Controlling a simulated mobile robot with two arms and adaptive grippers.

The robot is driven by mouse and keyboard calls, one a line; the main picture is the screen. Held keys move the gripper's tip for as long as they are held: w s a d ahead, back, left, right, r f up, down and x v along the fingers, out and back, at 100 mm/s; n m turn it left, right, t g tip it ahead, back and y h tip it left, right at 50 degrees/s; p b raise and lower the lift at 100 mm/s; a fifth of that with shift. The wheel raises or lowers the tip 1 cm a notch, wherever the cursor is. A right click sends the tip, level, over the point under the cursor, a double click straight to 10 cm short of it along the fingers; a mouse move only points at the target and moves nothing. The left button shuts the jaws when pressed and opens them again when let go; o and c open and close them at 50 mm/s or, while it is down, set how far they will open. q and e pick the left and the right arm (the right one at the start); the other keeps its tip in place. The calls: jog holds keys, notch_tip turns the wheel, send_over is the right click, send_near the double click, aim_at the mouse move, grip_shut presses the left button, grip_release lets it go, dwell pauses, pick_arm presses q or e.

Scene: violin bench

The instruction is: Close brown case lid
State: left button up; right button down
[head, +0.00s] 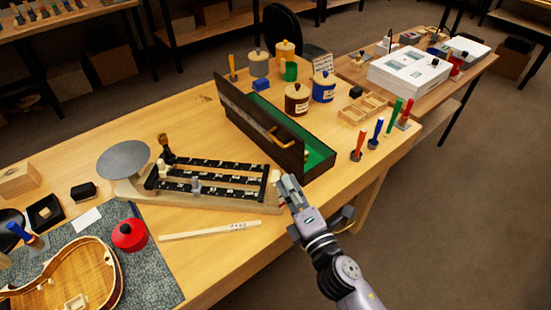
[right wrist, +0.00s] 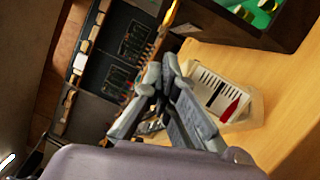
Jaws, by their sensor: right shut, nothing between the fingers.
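The brown case (head: 309,163) stands on the bench with its green-lined inside showing. Its dark lid (head: 255,116) stands raised along the case's left side, and a brass-coloured handle (head: 285,135) shows near its right part. My right gripper (head: 283,186) is shut and empty, just in front of the case's near end and beside the balance's right end; contact cannot be told. In the right wrist view the shut fingers (right wrist: 158,78) are in the middle, and part of the case (right wrist: 278,38) is at the upper right. My left gripper is not in view.
A balance with dark beams and a grey pan (head: 123,159) stands left of my gripper. A pale notched strip (head: 210,231) lies in front of it. Lidded jars, including a blue one (head: 323,88), stand behind the case. Upright coloured-handle tools (head: 375,133) stand to its right.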

jog(key=p+x, duration=0.1)
jog(key=x, duration=0.9)
jog(key=shift+p, duration=0.35)
